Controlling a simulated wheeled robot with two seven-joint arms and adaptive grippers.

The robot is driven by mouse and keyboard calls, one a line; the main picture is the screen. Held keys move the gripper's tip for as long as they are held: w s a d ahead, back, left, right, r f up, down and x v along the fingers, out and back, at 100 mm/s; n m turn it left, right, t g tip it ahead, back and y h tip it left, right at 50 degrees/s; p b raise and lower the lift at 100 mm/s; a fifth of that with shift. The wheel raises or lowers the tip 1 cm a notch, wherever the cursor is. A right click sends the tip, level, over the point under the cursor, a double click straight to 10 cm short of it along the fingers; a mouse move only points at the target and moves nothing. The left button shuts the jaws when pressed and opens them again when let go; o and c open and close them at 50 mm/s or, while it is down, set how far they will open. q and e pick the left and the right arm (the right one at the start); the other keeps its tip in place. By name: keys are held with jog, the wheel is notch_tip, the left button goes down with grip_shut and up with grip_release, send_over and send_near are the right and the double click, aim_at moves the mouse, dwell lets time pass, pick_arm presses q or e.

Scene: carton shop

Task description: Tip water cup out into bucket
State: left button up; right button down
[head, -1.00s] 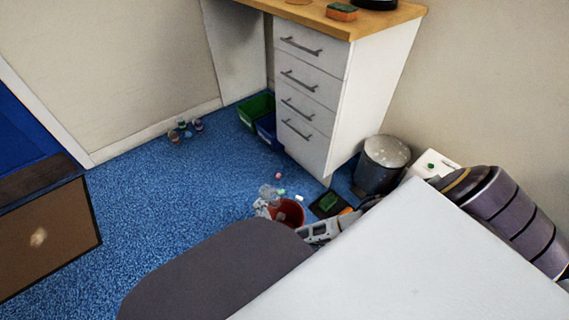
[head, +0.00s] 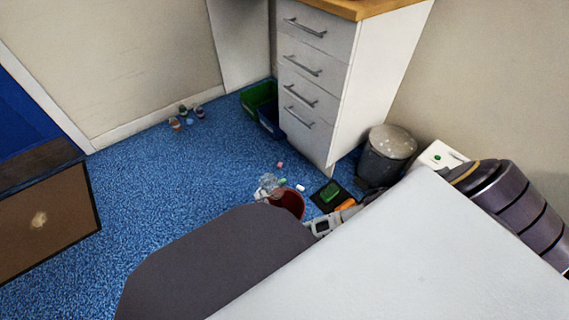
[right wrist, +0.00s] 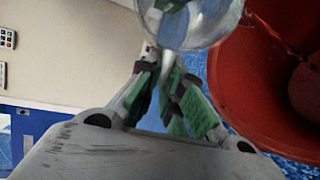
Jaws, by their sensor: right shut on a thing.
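The red bucket (head: 293,201) stands on the blue carpet, its near side partly covered by my own body. It fills the right side of the right wrist view (right wrist: 235,90). A clear, round cup (right wrist: 200,25) is between the fingertips of my right gripper (right wrist: 165,72), which is shut on it. The cup overlaps the bucket's left edge in that view. In the head view a clear shape (head: 268,183), likely the cup, shows at the bucket's upper left. The cup's tilt and any water in it are unclear. My left gripper is not in view.
A grey bin (head: 385,158) and white drawers (head: 320,95) stand behind the bucket. A dark tray with a green thing (head: 329,194) lies right of it. Small bits lie on the carpet nearby. Green and blue boxes (head: 260,98) are farther back. Open carpet lies left.

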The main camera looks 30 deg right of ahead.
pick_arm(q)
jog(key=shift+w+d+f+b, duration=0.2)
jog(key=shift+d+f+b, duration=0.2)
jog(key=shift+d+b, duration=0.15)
pick_arm(e)
jog(key=shift+s+t, duration=0.4)
jog(key=shift+s, duration=0.1)
jog(key=shift+d, duration=0.1)
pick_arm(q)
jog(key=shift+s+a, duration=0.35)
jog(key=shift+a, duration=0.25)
pick_arm(e)
jog(key=shift+f+m+t, duration=0.15)
jog(key=shift+m+t, duration=0.15)
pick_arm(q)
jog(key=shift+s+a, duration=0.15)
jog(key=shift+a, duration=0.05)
pick_arm(e)
jog(key=shift+s, duration=0.1)
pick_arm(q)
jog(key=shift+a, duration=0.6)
pick_arm(e)
jog(key=shift+s+f+t, duration=0.1)
jog(key=shift+f+t, duration=0.25)
jog(key=shift+t, duration=0.15)
